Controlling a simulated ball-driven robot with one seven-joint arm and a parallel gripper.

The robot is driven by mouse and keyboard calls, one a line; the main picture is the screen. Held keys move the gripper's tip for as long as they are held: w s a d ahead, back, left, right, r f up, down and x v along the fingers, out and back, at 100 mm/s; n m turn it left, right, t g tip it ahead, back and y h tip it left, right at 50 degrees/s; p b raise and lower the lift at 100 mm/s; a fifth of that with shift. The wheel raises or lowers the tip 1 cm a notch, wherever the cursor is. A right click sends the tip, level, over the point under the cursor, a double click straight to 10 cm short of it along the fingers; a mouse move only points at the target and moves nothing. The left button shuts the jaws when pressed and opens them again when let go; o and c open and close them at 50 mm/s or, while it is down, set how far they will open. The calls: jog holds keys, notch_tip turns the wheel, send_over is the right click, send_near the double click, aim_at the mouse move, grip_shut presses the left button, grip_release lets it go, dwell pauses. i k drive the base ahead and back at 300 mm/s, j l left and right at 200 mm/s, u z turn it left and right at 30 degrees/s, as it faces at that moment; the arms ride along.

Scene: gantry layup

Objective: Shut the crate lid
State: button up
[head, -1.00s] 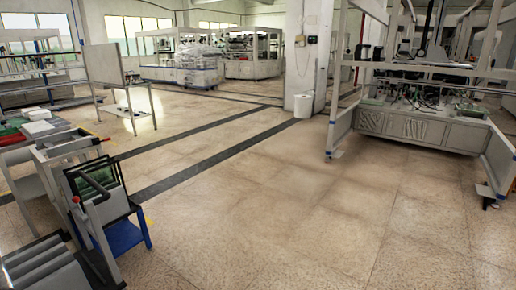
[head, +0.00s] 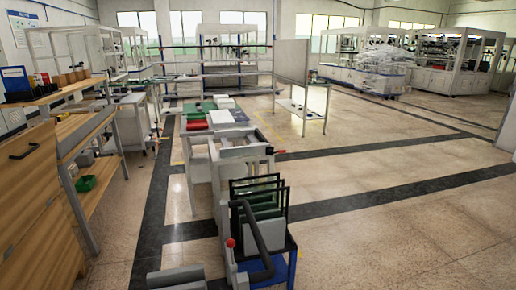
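A large wooden panel with a black handle (head: 24,151) stands at the left edge of the head view, cut off by the frame. It looks like part of a wooden crate or cabinet, and a seam and a small dark fitting show lower on it. I cannot tell whether it is the crate's lid, nor whether a lid is open or shut. No other crate with a lid can be made out.
A wooden workbench (head: 82,130) with a lower shelf stands beside the panel. A metal cart (head: 226,180) with dark green panels and a blue base (head: 275,268) stands at centre front. The floor (head: 400,220) to the right is open, with dark stripes.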

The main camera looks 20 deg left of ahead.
aim_at(29, 180)
jog(key=i+j+u, duration=0.15)
jog(key=u, duration=0.3)
jog(key=i+u, duration=0.65)
jog(key=u, duration=0.2)
jog(key=i+l+u, duration=0.2)
jog(key=u, duration=0.2)
jog(key=i+u, duration=0.45)
jog(key=i, duration=0.3)
